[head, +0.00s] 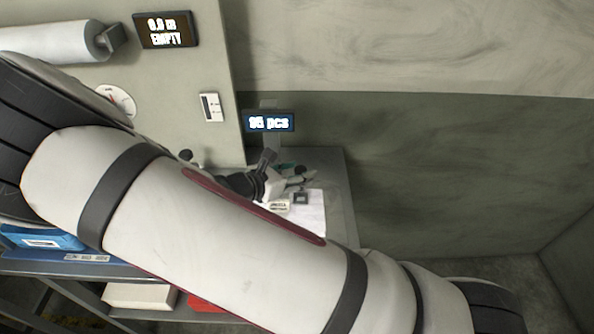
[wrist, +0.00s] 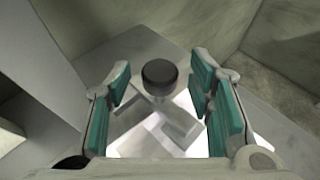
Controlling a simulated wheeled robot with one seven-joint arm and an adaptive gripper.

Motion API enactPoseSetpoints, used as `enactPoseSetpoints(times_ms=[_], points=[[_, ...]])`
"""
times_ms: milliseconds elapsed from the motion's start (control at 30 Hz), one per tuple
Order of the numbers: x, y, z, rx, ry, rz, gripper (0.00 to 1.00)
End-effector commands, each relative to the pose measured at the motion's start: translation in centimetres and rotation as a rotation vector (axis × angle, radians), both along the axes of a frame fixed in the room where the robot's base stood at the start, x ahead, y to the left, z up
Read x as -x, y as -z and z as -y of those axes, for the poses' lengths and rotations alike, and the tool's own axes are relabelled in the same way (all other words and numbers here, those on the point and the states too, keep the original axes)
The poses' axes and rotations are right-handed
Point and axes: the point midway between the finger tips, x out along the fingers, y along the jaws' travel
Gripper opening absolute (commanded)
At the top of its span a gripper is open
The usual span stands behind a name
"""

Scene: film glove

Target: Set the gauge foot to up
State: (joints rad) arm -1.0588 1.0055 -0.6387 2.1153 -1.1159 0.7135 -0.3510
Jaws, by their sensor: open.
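A dark round knob (wrist: 160,73) on a short pale stem shows in the wrist view, above a grey block-like body (wrist: 175,125). I cannot tell for sure whether this is the gauge foot's control, or whether the foot is up or down. My gripper (wrist: 160,80) is open, with teal pads on both sides of the knob and a gap to each. No contact shows.
A white sheet (head: 312,210) lies on the bench (head: 340,195). A display reading "95 pcs" (head: 269,121) stands behind. A round dial (head: 117,98) and a dark "EMPTY" display (head: 166,30) are on the panel. Wall bounds the right side.

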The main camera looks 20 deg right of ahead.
Motion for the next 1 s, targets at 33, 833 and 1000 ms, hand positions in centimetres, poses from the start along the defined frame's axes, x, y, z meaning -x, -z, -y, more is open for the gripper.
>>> enactPoseSetpoints(times_ms=[33,833,1000], points=[[0.0,0.0,0.1,0.000,0.000,0.000,0.48],[0.2,-2.5,0.1,-0.004,0.001,0.004,0.00],[0.2,-6.2,0.1,-0.004,0.001,0.006,0.00]])
